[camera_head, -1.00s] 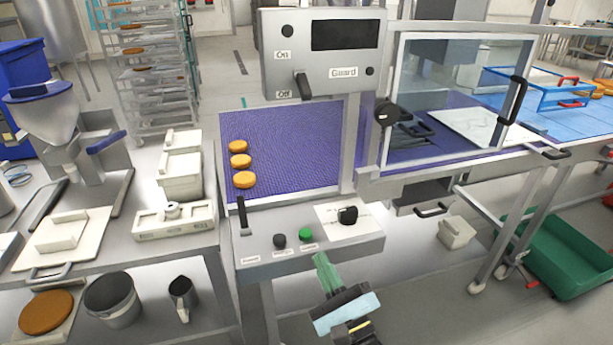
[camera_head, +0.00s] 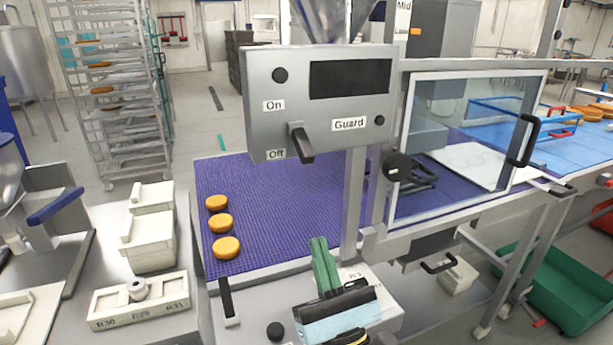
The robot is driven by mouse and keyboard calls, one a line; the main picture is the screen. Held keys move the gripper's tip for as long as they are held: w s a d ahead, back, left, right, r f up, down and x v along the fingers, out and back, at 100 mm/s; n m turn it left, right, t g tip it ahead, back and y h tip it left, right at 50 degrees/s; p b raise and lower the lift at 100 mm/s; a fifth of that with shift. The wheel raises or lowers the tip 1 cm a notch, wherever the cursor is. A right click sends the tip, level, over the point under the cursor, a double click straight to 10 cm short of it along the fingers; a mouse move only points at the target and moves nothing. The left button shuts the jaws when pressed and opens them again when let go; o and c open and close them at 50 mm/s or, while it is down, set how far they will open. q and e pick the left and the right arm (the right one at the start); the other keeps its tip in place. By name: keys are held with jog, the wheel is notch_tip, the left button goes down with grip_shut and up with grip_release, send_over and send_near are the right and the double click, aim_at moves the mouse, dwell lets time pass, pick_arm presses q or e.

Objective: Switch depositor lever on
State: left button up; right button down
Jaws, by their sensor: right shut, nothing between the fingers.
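The depositor control box (camera_head: 318,98) is a grey panel with a dark screen and labels On, Off and Guard. Its dark lever (camera_head: 302,142) points down beside the Off label (camera_head: 276,154). The On label (camera_head: 273,105) is higher on the panel. My right gripper (camera_head: 321,262) has green fingers, which are shut and empty. It is below the box and the lever, clear of both, in front of the purple belt's near edge. My left gripper is not in view.
Orange rounds (camera_head: 221,223) stand on the purple belt (camera_head: 275,190) at left. A clear guard window (camera_head: 465,140) with a black handle (camera_head: 524,140) is right of the box. A lower button panel (camera_head: 255,311) lies beneath my right arm. White blocks (camera_head: 150,238) stand at left.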

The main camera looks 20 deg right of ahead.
aim_at(301, 141)
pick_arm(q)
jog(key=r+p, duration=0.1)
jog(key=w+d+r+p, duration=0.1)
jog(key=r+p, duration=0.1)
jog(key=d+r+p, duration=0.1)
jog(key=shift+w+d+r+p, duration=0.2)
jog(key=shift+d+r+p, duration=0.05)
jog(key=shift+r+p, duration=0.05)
pick_arm(e)
jog(key=w+r, duration=0.5)
jog(key=r, duration=0.5)
jog(key=shift+w+r, duration=0.15)
jog(key=shift+w, duration=0.05)
jog(key=shift+a, duration=0.1)
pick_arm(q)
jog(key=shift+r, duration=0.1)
